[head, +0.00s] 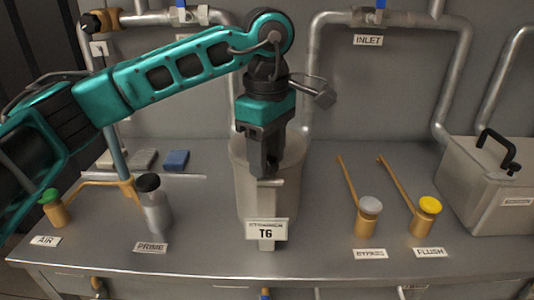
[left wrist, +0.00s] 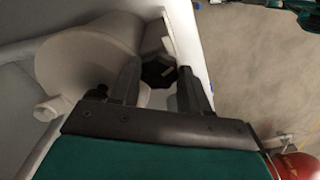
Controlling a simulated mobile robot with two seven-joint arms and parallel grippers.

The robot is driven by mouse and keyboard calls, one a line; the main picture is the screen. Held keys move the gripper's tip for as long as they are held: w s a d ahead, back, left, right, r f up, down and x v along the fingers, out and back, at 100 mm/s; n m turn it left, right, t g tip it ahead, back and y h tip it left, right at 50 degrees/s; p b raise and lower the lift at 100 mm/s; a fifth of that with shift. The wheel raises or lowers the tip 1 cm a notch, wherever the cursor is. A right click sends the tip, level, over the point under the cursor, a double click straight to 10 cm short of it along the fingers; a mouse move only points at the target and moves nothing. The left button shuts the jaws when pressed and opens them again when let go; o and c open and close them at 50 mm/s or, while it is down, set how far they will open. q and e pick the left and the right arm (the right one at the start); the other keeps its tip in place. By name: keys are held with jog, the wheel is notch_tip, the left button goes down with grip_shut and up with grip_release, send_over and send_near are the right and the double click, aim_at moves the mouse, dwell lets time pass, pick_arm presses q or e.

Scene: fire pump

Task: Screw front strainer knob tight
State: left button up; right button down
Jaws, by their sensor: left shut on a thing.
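The strainer is a pale cylindrical pot (head: 240,175) in the middle of the bench in the head view. A tag reading T6 (head: 266,230) stands at its front. My left gripper (head: 264,168) points down over the pot's front side and hides what it holds in that view. In the left wrist view a dark, many-sided knob (left wrist: 156,73) shows between the two fingers of my left gripper (left wrist: 157,85), with the pale strainer body (left wrist: 85,60) beside it. The left gripper is shut on this knob. My right gripper is in neither view.
Bypass (head: 368,215) and flush (head: 426,215) valves stand right of the strainer. A lidded grey box (head: 490,190) is at the far right. The prime cylinder (head: 154,205) and green-capped air valve (head: 54,207) stand left. Pipes (head: 308,80) run along the back wall.

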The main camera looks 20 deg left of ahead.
pick_arm(q)
jog(key=shift+r+m, duration=0.1)
jog(key=shift+m, duration=0.8)
jog(key=o, duration=1.1)
jog(key=shift+c, duration=0.2)
notch_tip(320, 180, up, 13)
jog(key=p, duration=0.2)
